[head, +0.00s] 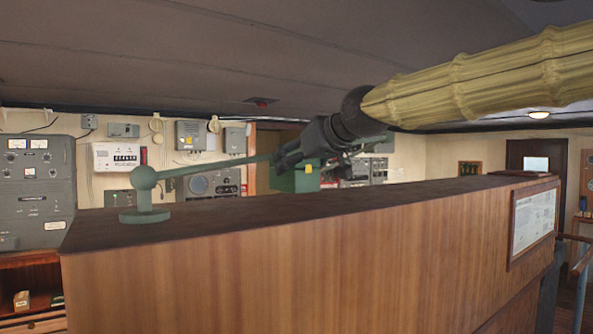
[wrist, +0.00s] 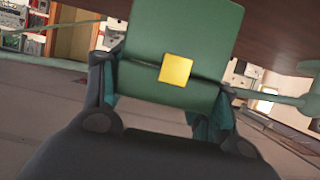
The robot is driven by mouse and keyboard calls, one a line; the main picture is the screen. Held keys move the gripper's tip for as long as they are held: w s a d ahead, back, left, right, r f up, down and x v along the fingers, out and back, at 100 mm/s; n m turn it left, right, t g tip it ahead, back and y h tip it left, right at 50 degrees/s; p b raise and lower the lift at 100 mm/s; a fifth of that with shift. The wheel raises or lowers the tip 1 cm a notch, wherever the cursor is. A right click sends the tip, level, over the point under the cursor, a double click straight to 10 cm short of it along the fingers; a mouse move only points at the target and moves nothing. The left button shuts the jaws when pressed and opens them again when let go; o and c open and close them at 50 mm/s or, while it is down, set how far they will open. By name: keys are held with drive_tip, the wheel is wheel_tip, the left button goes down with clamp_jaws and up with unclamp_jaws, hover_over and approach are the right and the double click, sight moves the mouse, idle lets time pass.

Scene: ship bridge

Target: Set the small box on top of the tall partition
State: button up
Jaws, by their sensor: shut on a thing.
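A small green box (head: 294,179) with a yellow square on its side is held by my gripper (head: 285,161). In the wrist view the green box (wrist: 187,40) sits between the two fingers of my gripper (wrist: 165,75), with the yellow patch facing the camera. The tall wooden partition (head: 300,254) has a dark flat top that runs across the head view. The box shows behind the far edge of this top, and its lower part is hidden there. I cannot tell whether the box touches the partition.
A green ball-ended lever on a round base (head: 145,215) stands on the partition's left end, its rod reaching right toward my gripper. A framed notice (head: 533,216) hangs on the partition's right end. Grey equipment (head: 35,185) lines the back wall. The ceiling is low above my arm.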

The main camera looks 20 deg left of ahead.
sight(297, 177)
drive_tip(key=shift+w+r, duration=0.15)
drive_tip(key=shift+w, duration=0.05)
drive_tip(key=shift+w+a+f+p, duration=0.1)
drive_tip(key=shift+f+p, duration=0.1)
drive_tip(key=shift+p, duration=0.3)
drive_tip(key=shift+w+f+p, duration=0.15)
drive_tip(key=shift+f+p, duration=0.35)
drive_tip(key=shift+f, duration=1.15)
drive_tip(key=o, duration=1.3)
drive_tip(key=shift+f, duration=0.1)
drive_tip(key=b+v, duration=0.4)
drive_tip(key=v, duration=0.8)
